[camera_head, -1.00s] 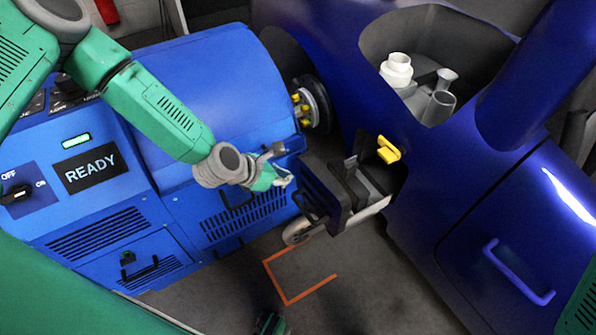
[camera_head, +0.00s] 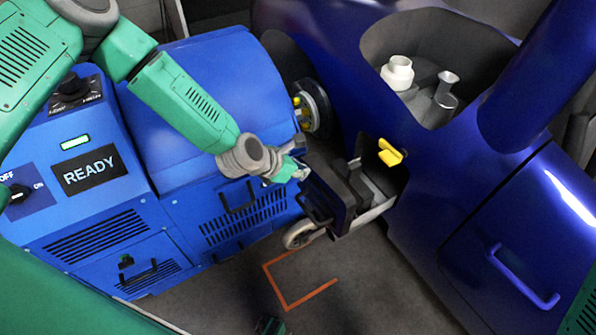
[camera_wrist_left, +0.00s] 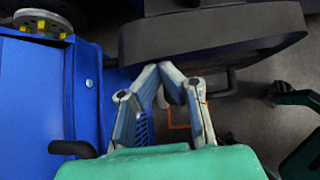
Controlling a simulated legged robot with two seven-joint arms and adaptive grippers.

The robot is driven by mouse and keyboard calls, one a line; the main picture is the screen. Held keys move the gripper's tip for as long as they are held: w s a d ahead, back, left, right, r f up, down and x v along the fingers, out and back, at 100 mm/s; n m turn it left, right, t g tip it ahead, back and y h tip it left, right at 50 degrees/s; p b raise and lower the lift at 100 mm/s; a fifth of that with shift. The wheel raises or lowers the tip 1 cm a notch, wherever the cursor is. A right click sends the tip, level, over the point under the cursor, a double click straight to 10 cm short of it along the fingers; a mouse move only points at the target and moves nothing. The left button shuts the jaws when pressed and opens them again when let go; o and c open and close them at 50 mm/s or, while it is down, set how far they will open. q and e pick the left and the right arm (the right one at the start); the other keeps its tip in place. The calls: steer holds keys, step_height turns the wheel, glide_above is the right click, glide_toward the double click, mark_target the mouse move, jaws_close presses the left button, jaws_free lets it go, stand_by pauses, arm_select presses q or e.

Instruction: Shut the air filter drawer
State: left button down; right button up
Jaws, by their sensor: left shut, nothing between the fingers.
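The air filter drawer (camera_head: 329,190) is a dark box standing out from an opening in the side of the dark blue vehicle. A bar handle (camera_head: 314,209) is on its front, and a grey block lies inside. My left gripper (camera_head: 301,173) is shut and empty at the upper left of the drawer's front. In the left wrist view, the closed fingertips (camera_wrist_left: 172,70) are just below the drawer's dark front (camera_wrist_left: 215,38). I cannot tell whether they touch it. My right gripper is not clearly seen.
A blue machine (camera_head: 205,85) with a READY display (camera_head: 90,172) stands at left, its hub (camera_head: 314,107) near the vehicle. A yellow lever (camera_head: 391,152) is above the drawer. The floor (camera_head: 350,300) in front is mostly clear.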

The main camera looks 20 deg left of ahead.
arm_select(q)
steer(key=w+d+b, duration=0.1)
steer(key=w+d, duration=0.4)
steer(key=w, duration=0.2)
steer(key=w+d+b, duration=0.1)
steer(key=w+d, duration=0.2)
steer(key=shift+w+d+b, duration=0.3)
steer(key=shift+w, duration=0.1)
steer(key=w+d, duration=0.4)
steer(key=w, duration=0.1)
steer(key=shift+w+r, duration=0.15)
steer(key=shift+w, duration=0.05)
arm_select(e)
steer(key=f, duration=0.1)
steer(key=w+d+f, duration=0.1)
steer(key=f, duration=0.1)
steer(key=shift+w+d, duration=0.15)
steer(key=shift+w, duration=0.15)
